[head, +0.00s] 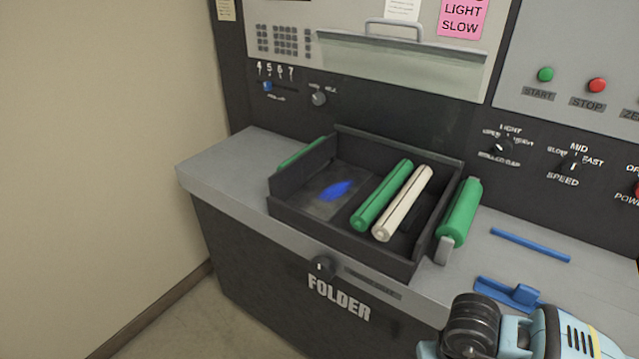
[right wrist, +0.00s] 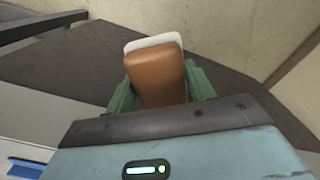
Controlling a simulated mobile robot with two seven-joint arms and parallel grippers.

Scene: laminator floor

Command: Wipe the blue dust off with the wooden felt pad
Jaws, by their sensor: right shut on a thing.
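The blue dust (head: 336,190) is a bright blue patch on the floor of the dark open tray (head: 345,246), left of the rollers. In the right wrist view my right gripper (right wrist: 161,88) is shut on the wooden felt pad (right wrist: 158,75), a brown block with a pale felt layer along its far edge. In the head view part of my right arm shows at the bottom right; its gripper and the pad are out of that picture. My left gripper is not in either view.
Inside the tray lie a green roller (head: 382,195) and a cream roller (head: 402,203). Another green roller (head: 460,211) sits just outside its right wall. Blue pieces (head: 530,245) lie on the grey counter at right.

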